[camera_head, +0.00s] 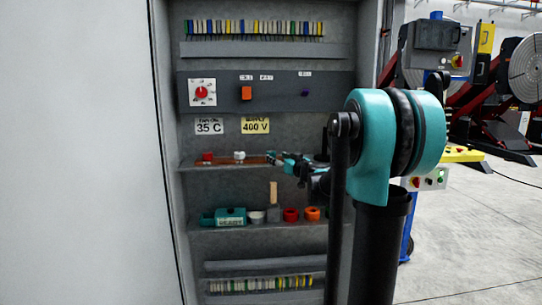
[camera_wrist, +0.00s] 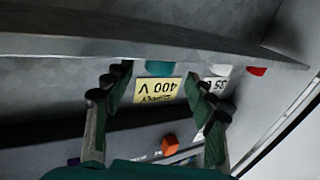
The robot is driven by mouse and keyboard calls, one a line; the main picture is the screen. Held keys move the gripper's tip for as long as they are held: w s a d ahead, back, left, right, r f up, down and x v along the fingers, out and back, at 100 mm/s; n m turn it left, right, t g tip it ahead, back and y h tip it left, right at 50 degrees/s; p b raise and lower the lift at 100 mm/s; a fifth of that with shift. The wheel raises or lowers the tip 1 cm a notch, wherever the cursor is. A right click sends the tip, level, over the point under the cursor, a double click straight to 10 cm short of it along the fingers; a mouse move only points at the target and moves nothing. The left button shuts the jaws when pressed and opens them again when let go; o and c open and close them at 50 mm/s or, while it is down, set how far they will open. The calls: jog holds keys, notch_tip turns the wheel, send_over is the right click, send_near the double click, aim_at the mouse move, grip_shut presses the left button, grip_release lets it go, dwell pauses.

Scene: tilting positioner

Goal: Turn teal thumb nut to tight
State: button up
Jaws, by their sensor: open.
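A white nut (camera_head: 239,155) and a red nut (camera_head: 207,156) stand in a row to the left.
The shelf edge (camera_wrist: 150,46) crosses the wrist view close to my fingers. Below, a lower shelf (camera_head: 240,227) holds a teal box (camera_head: 230,216), a red ring (camera_head: 290,214) and an orange ring (camera_head: 312,214). A panel with a red dial (camera_head: 201,92) is above.

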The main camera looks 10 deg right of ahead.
aim_at(273, 155)
jog(key=x, duration=0.6)
jog(key=shift+s, duration=0.1)
jog(key=c, duration=1.2)
